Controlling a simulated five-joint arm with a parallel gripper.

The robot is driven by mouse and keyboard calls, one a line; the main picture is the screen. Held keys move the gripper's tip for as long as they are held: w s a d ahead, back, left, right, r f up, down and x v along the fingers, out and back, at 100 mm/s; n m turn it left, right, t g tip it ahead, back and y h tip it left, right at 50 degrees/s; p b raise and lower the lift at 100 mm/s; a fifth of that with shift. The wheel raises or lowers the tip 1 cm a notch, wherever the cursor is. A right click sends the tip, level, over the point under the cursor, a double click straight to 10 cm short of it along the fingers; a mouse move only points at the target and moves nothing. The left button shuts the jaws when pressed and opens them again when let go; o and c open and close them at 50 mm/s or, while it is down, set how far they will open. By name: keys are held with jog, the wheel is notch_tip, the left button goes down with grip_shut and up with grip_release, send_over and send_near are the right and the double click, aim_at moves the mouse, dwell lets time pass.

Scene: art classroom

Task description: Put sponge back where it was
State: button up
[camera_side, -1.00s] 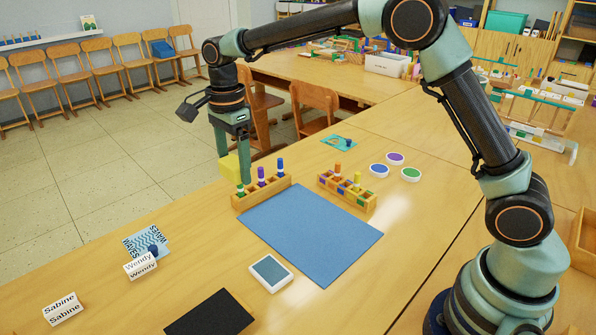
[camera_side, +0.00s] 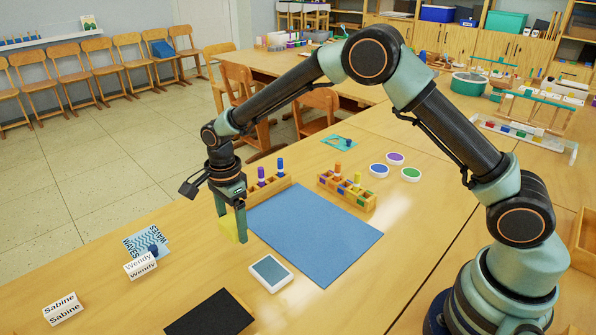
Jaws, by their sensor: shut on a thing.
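The yellow sponge (camera_side: 229,229) is at the left edge of the blue mat (camera_side: 318,234), in front of a wooden marker holder. My gripper (camera_side: 231,226) points down and is shut on the sponge, with a green finger on each side of it. The sponge is low, close to the table top; I cannot tell whether it touches the table. Part of it is hidden behind the fingers.
One marker holder (camera_side: 268,188) stands just behind my gripper, another (camera_side: 347,190) behind the mat. Bare table is left of the sponge.

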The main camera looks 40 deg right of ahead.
aim_at(237, 249)
jog(key=shift+f, duration=2.25)
jog(key=shift+f, duration=0.1)
jog(key=o, duration=1.3)
jog(key=shift+o, duration=0.2)
notch_tip(237, 249, up, 11)
jog(key=shift+r, duration=0.1)
jog(key=shift+d+r, duration=0.1)
jog(key=shift+r, duration=0.55)
jog(key=s+d+r+n+t, duration=0.3)
jog(key=s+d+r+n, duration=0.6)
jog(key=r, duration=0.3)
jog(key=s+d+n+t, duration=0.2)
jog(key=s+d+n, duration=0.4)
jog(key=s+n, duration=0.3)
jog(key=shift+s+r+t, duration=0.15)
jog(key=shift+s+t, duration=0.15)
jog(key=shift+s, duration=0.45)
